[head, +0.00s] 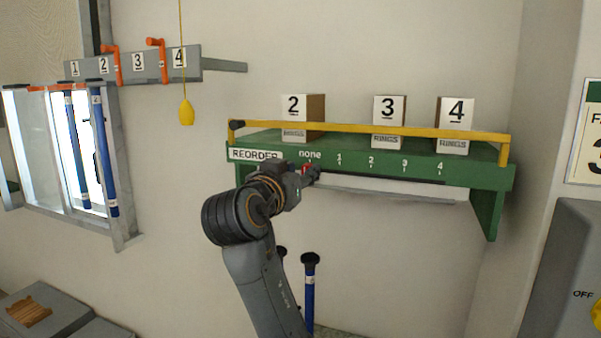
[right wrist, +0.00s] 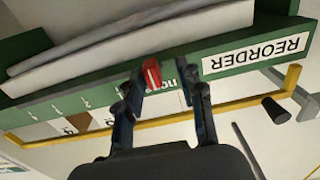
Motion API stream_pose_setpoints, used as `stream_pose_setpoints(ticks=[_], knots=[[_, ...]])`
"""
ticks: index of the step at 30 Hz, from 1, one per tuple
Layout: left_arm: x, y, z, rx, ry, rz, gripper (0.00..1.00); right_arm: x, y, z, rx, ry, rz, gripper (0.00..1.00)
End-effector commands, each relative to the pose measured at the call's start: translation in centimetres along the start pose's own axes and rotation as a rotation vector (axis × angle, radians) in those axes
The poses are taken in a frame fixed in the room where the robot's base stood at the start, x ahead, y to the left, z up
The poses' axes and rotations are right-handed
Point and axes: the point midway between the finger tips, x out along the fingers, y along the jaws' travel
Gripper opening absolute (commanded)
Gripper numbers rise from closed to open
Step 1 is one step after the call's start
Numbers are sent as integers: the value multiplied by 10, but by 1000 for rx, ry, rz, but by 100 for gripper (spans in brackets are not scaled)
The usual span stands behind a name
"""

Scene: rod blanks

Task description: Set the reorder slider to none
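The green shelf (head: 480,175) carries the REORDER strip, with the word none (head: 310,155) at its left end and numbers running right. The red slider knob (head: 308,169) shows just below none, partly hidden by my right gripper (head: 306,179). In the right wrist view the knob (right wrist: 151,72) lies between the spread fingers of the right gripper (right wrist: 164,80), closer to the left finger. I cannot tell whether the knob is exactly at the none mark. My left gripper is not in view.
White boxes marked 2 (head: 293,108), 3 (head: 387,110) and 4 (head: 455,112) stand on the shelf behind a yellow rail (head: 350,129). A yellow pull (head: 186,112) hangs to the left. A blue rod (head: 310,290) stands below the shelf, close to my right arm.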

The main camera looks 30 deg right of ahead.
Motion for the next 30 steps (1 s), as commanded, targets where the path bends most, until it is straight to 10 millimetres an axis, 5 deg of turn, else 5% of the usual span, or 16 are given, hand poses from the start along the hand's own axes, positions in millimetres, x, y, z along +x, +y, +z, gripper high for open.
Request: stream_pose_setpoints(ticks=[8,21,30], knots=[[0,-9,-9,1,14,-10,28,-13,-1,1,2,-2,-2,38],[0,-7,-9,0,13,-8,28,-100,-2,1,0,-2,-4,38],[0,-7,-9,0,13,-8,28,-120,-2,1,0,-1,-1,38]])
